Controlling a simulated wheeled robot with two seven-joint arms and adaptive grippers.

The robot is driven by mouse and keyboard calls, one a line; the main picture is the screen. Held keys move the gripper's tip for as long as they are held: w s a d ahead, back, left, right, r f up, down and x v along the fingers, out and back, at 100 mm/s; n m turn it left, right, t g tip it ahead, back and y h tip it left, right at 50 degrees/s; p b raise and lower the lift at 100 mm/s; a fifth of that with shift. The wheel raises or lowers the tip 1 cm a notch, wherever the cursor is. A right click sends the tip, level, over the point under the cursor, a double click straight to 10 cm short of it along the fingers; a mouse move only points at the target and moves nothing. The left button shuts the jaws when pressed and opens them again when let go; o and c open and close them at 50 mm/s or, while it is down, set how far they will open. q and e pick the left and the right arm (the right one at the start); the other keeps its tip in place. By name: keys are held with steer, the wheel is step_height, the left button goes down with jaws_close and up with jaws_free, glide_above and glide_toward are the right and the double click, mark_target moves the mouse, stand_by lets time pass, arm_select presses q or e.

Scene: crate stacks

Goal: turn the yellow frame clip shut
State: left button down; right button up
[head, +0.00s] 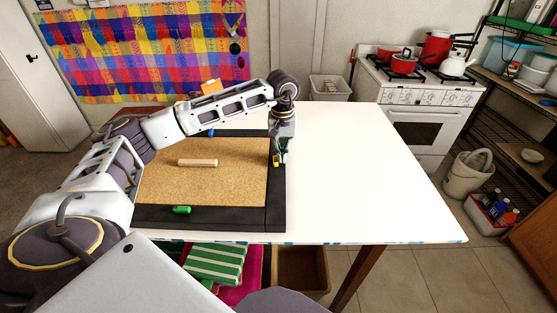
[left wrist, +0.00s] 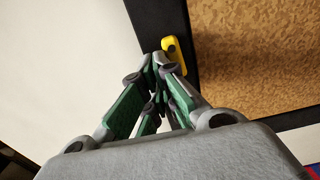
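The yellow frame clip (head: 276,164) sits on the right side of the black frame (head: 276,205) around a cork board (head: 225,185). In the left wrist view the clip (left wrist: 174,48) is a small rounded bar on the black frame, near the cork's edge and roughly along it. My left gripper (head: 279,159) points down over that side of the frame. In the left wrist view its fingertips (left wrist: 158,60) are drawn together right beside the clip; the fingers hide part of it, and I cannot tell if they touch. My right gripper is out of view.
A green clip (head: 181,210) lies on the frame's near side and a blue clip (head: 211,132) on its far side. A wooden bar (head: 197,163) lies on the cork. The white table (head: 360,185) is clear to the right.

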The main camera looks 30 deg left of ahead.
mark_target(272, 161)
arm_select(q)
steer(key=shift+s+a+b, duration=0.35)
steer(key=shift+s+a, duration=0.1)
steer(key=shift+a, duration=0.35)
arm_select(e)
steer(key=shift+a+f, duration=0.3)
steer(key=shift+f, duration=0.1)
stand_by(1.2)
arm_select(q)
steer(key=shift+s+a, duration=0.3)
steer(key=shift+a, duration=0.25)
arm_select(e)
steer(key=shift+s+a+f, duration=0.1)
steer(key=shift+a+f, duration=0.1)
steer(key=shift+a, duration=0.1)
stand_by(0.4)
arm_select(q)
steer(key=shift+w+a, duration=0.2)
steer(key=shift+w, duration=0.2)
stand_by(0.5)
steer(key=shift+r, duration=0.15)
